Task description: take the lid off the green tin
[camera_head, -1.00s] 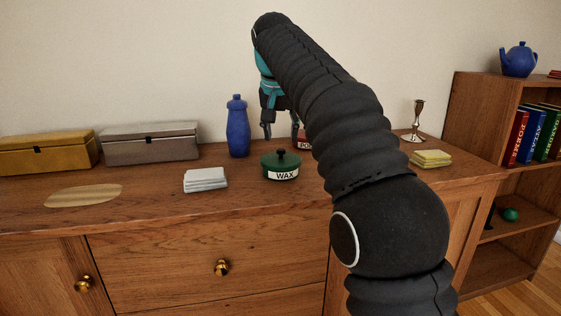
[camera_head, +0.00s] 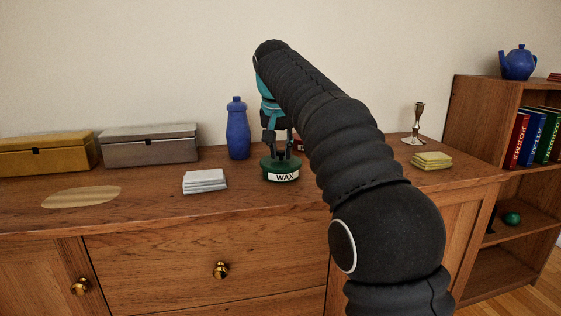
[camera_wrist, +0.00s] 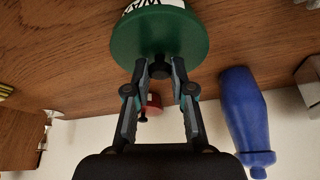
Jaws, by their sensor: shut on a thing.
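The green tin (camera_head: 281,178) with its white WAX label stands on the wooden sideboard, right of the blue bottle. Its green lid (camera_head: 268,162) sits on it, and I see no gap between them. In the wrist view the lid (camera_wrist: 160,35) shows as a green disc with a dark knob (camera_wrist: 160,71). My gripper (camera_head: 280,156) reaches down from above the tin. It is shut on the lid's knob, with one finger on each side. The fingers hide part of the knob. The label also shows at the top of the wrist view.
A blue bottle (camera_head: 238,130) stands close behind and left of the tin. A red tin (camera_wrist: 153,103) is behind, mostly hidden by my arm in the head view. White cards (camera_head: 205,181) lie at left. Bare wood surrounds an oval pale patch (camera_head: 82,197) farther left.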

